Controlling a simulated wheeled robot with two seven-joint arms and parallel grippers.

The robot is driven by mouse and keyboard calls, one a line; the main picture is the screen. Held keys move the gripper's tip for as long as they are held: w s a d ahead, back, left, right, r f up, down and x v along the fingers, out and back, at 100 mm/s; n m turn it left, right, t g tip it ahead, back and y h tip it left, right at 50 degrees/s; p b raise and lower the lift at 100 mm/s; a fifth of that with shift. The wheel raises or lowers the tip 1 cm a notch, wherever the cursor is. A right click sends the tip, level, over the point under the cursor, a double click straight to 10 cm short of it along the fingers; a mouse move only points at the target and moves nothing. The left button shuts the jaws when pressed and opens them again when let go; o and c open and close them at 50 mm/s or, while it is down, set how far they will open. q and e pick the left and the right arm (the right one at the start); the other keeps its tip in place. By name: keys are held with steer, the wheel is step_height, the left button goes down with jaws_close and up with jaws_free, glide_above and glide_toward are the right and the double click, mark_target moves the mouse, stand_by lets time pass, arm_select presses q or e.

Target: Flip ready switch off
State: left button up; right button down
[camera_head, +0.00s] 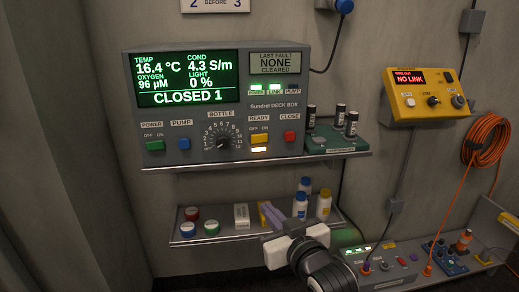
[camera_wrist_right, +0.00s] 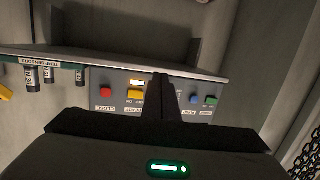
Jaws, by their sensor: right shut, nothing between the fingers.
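The grey deck box (camera_head: 190,155) stands on a wall shelf. Its yellow READY switch (camera_head: 259,138) sits on the lower front, right of the black BOTTLE dial (camera_head: 223,142), with a lit pale lamp (camera_head: 259,149) just below. In the right wrist view, which is upside down, the yellow switch (camera_wrist_right: 135,94) and glowing lamp (camera_wrist_right: 137,82) show beside the fingers. My right gripper (camera_head: 267,210) is below the box, in front of the lower shelf, shut and empty. It is apart from the switch. The switch's exact tilt is too small to tell. My left gripper is not visible.
A red CLOSE button (camera_head: 291,136) is right of the switch; a blue PUMP switch (camera_head: 183,143) and green POWER switch (camera_head: 155,145) are left. The lower shelf (camera_head: 205,236) holds caps and bottles. The upper shelf edge (camera_head: 240,163) juts out under the box.

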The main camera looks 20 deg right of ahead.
step_height(320, 180, up, 9)
steer(key=w+d+m+t+h, duration=0.1)
steer(key=d, duration=0.2)
steer(key=shift+w+r+t, duration=0.15)
steer(key=shift+w+t, duration=0.15)
steer(key=shift+w, duration=0.05)
steer(key=shift+a, duration=0.1)
glide_toward(256, 140)
steer(key=w, duration=0.5)
steer(key=shift+w+d+b, duration=0.25)
steer(key=shift+w+b, duration=0.05)
steer(key=shift+w, duration=0.35)
